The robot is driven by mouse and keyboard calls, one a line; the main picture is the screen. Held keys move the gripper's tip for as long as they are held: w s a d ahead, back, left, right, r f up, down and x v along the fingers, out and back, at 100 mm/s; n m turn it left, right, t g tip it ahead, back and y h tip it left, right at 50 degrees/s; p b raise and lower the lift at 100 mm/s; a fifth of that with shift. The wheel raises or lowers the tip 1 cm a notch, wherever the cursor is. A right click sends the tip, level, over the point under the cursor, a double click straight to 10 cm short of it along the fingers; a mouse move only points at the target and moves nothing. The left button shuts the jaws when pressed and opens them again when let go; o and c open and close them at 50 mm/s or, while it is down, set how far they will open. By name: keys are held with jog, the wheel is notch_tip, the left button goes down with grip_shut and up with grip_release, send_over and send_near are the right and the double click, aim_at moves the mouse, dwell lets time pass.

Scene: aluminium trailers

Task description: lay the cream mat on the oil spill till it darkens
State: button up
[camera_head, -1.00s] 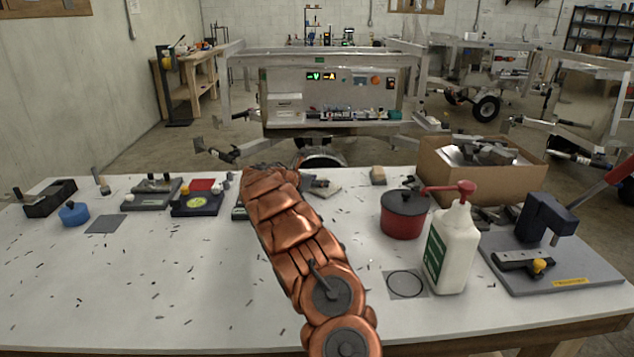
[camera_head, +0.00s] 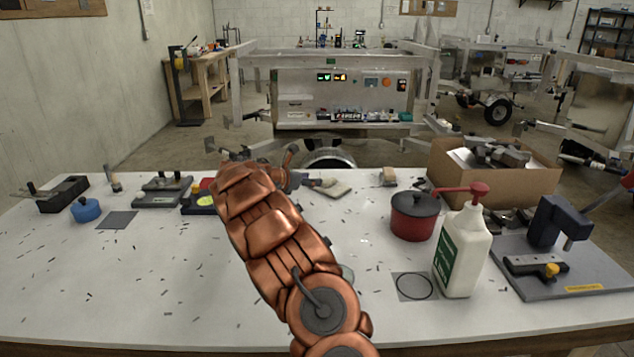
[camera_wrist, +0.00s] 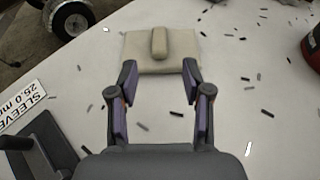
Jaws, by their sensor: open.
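The cream mat (camera_wrist: 136,52) lies flat on the white table, with a raised block-like grip (camera_wrist: 159,42) on its top. In the head view the mat (camera_head: 338,191) shows small at the far side of the table, just right of my arm. My gripper (camera_wrist: 160,72) is open and empty. Its two fingertips are at the mat's near edge in the wrist view, left and right of the line of the grip, with the grip beyond them. In the head view my arm partly hides the gripper. I cannot make out an oil spill in either view.
A red pot (camera_head: 414,219), a white pump bottle (camera_head: 462,252), a cardboard box (camera_head: 450,172) and a clamp-like fixture (camera_head: 560,265) stand at the right. A thin grey square with a ring (camera_head: 400,290) lies nearer. Several small tools stand at the left. Dark shavings are scattered about.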

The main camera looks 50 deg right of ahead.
jog(key=shift+v, duration=1.2)
jog(key=shift+a+r, duration=0.1)
jog(key=shift+a+r, duration=0.1)
jog(key=shift+a, duration=0.05)
jog(key=s+a+r+m+g+y, duration=0.1)
jog(key=s+a+r+m+y, duration=0.1)
jog(key=s+a+m, duration=0.5)
jog(key=s+a+r+m+y, duration=0.25)
jog(key=s+a, duration=0.25)
jog(key=a, duration=0.5)
jog(key=s+a+f+m+y, duration=0.1)
jog(key=s+a, duration=0.3)
jog(key=a, duration=0.4)
jog(key=s+a+f+m+y, duration=0.2)
jog(key=s+a, duration=0.3)
jog(key=a, duration=0.4)
jog(key=s+a+f+m+t+y, duration=0.1)
jog(key=s+a, duration=0.3)
jog(key=a, duration=0.4)
jog(key=shift+s+a+f+m+y, duration=0.15)
jog(key=shift+s+f+m+y, duration=0.25)
jog(key=shift+m+y, duration=0.35)
jog(key=s+a+f+m+y, duration=0.1)
jog(key=s+a+f+y, duration=0.2)
jog(key=s+a, duration=0.7)
jog(key=a, duration=0.3)
jog(key=shift+f+m, duration=0.15)
jog(key=shift+m, duration=0.15)
